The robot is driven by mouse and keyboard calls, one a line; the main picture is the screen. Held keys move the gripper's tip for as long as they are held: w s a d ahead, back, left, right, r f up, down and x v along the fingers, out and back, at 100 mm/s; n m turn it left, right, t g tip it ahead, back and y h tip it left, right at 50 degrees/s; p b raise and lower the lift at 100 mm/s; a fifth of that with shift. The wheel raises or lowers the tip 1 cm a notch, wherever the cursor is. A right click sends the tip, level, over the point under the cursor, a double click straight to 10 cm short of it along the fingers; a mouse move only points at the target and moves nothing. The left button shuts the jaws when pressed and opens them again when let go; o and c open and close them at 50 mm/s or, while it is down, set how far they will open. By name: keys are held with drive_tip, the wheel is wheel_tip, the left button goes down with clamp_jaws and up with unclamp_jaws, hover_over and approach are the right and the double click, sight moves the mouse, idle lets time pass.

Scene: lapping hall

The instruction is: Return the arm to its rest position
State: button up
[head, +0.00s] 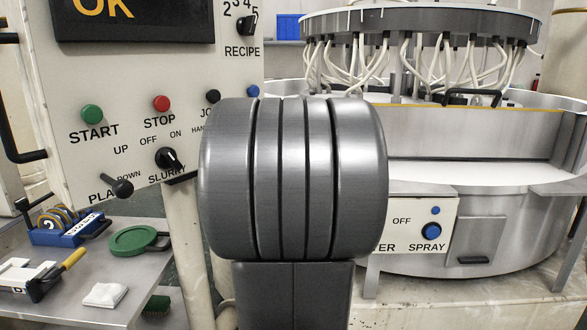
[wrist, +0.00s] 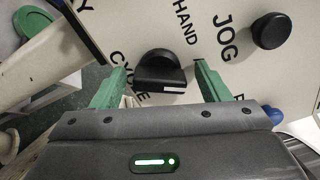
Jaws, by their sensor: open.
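My gripper (wrist: 159,69) shows in the wrist view with two green fingers spread apart and nothing held. A black selector knob (wrist: 161,73) on the white panel, by the words HAND and CYCLE, appears between the fingertips with gaps at both sides. I cannot tell how far the fingertips are from the panel. In the head view my arm fills the middle of the picture and hides the gripper and this knob.
The control panel (head: 135,130) carries a green START button (head: 92,114), a red STOP button (head: 162,103) and a SLURRY knob (head: 168,158). A round lapping machine (head: 480,240) stands right. A bench (head: 150,265) with a green ring (head: 133,241) and a white cloth (head: 105,294) is lower left.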

drive_tip(key=n+b, duration=0.2)
drive_tip(key=n, duration=0.3)
drive_tip(key=shift+f+b, duration=0.2)
drive_tip(key=shift+b, duration=0.2)
drive_tip(key=n+b, duration=0.1)
drive_tip(key=n, duration=0.4)
drive_tip(key=shift+b, duration=0.4)
drive_tip(key=shift+v, duration=2.1)
drive_tip(key=shift+r, duration=0.1)
drive_tip(key=shift+r, duration=0.1)
